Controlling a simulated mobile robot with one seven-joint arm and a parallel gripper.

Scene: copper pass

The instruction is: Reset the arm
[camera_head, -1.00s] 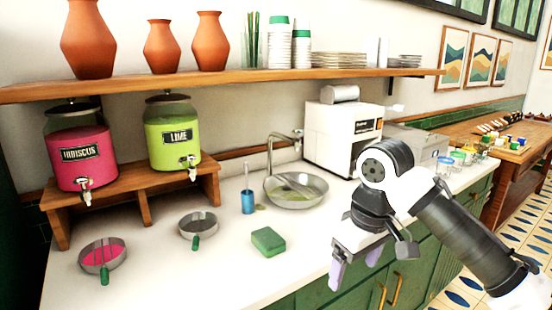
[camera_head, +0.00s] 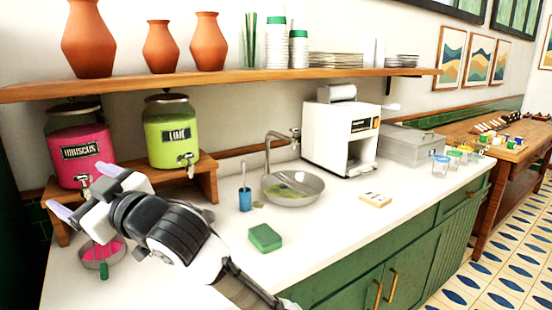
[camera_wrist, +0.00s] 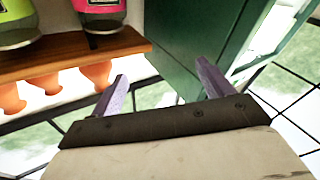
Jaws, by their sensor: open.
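My gripper (camera_head: 85,190) is at the left of the counter in the head view, in front of the hibiscus dispenser (camera_head: 80,152). Its two pale purple fingers are spread apart with nothing between them.
A pan with pink liquid (camera_head: 92,256) is close below my gripper. The lime dispenser (camera_head: 172,130) stands to its right.

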